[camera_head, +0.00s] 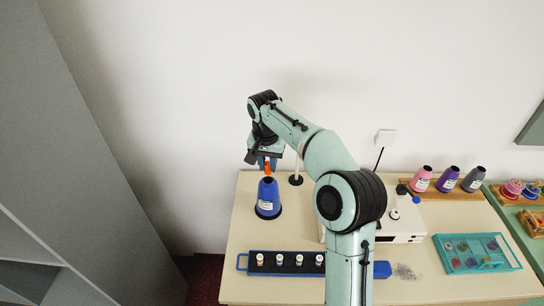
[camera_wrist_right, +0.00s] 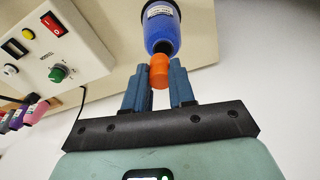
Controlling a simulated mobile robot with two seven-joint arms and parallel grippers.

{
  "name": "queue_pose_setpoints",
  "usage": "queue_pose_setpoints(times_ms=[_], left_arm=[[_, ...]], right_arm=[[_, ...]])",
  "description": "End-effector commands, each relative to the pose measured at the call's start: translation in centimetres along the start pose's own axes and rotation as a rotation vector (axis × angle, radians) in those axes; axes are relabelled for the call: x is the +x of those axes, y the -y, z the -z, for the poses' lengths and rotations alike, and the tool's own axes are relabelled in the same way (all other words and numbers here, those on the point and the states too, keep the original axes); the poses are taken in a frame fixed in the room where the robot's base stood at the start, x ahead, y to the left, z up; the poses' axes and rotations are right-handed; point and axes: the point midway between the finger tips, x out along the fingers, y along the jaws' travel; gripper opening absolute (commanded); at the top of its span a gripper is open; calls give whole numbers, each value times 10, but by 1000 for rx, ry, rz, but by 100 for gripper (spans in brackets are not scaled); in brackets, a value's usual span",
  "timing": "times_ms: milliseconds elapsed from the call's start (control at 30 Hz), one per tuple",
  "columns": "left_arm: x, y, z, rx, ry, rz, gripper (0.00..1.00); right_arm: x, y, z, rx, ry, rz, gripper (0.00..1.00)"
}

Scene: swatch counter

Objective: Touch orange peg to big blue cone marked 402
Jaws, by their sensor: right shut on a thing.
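The big blue cone (camera_head: 268,196) stands upright at the back left of the table, with a white label too small to read here. It also shows in the right wrist view (camera_wrist_right: 162,30). My right gripper (camera_head: 266,163) is above the cone's top, and its blue fingers are shut on the orange peg (camera_wrist_right: 159,70). The peg shows in the head view (camera_head: 267,170) just over the cone's dark tip. In the wrist view the peg overlaps that tip; I cannot tell whether they touch. My left gripper is not in view.
A blue rack (camera_head: 247,263) with several white-capped pieces lies at the table's front. A white box with switches (camera_wrist_right: 50,50) stands right of the cone. Pink (camera_head: 421,179), purple (camera_head: 448,180) and grey (camera_head: 473,180) cones stand back right, behind a teal tray (camera_head: 452,266).

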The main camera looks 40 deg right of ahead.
Motion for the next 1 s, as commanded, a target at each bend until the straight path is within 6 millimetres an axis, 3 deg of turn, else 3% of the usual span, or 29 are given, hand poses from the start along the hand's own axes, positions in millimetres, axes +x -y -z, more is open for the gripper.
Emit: queue_pose_setpoints(times_ms=[267,700,1000], left_arm=[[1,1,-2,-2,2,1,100],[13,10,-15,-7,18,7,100],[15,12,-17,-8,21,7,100]], right_arm=[[7,0,-1,0,1,-1,0],[39,-1,-6,-2,3,-2,0],[42,0,-5,-1,0,1,0]])
